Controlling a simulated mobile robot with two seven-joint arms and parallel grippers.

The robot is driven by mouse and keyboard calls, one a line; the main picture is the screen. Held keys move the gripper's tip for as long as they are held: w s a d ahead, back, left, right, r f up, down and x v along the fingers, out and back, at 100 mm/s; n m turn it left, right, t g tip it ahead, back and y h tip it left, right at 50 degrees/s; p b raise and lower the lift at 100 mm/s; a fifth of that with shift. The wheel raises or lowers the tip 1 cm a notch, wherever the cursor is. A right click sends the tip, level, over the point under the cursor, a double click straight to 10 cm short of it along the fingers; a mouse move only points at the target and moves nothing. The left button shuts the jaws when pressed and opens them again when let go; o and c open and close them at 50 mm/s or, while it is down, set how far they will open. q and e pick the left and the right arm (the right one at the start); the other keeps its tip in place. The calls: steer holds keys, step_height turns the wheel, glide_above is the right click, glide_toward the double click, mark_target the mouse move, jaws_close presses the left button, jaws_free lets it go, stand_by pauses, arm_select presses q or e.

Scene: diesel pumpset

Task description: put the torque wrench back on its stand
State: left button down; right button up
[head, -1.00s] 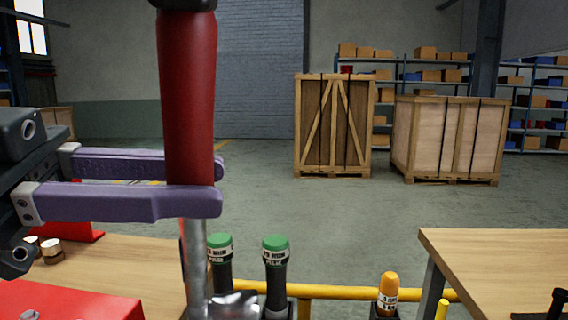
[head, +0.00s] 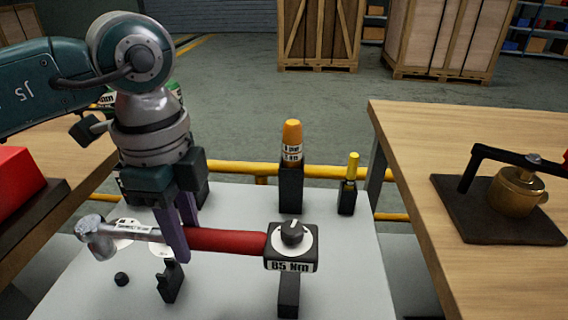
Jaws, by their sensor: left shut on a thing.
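My left gripper (head: 174,240) comes down from above, with its purple fingers shut on the torque wrench (head: 222,240). The wrench lies roughly level, its silver head (head: 98,238) to the left and its red handle to the right. Two short black uprights of the stand, a left one (head: 169,283) and a right one (head: 288,297), rise from the pale tabletop below the wrench. I cannot tell whether the wrench touches them. My right gripper is not in view.
An orange-capped tool in a black holder (head: 291,180) and a smaller yellow-topped one (head: 348,185) stand behind the wrench. A small black knob (head: 121,279) lies at the left. A wooden bench (head: 450,130) with a brass part (head: 516,192) is at the right.

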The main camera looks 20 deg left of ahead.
arm_select(q)
steer(key=shift+w+a, duration=0.1)
steer(key=shift+a, duration=0.15)
steer(key=shift+r+p, duration=0.15)
steer(key=shift+p, duration=0.2)
step_height(320, 180, down, 6)
steer(key=b, duration=0.4)
steer(key=shift+r, duration=0.15)
steer(key=shift+f, duration=0.3)
stand_by(0.8)
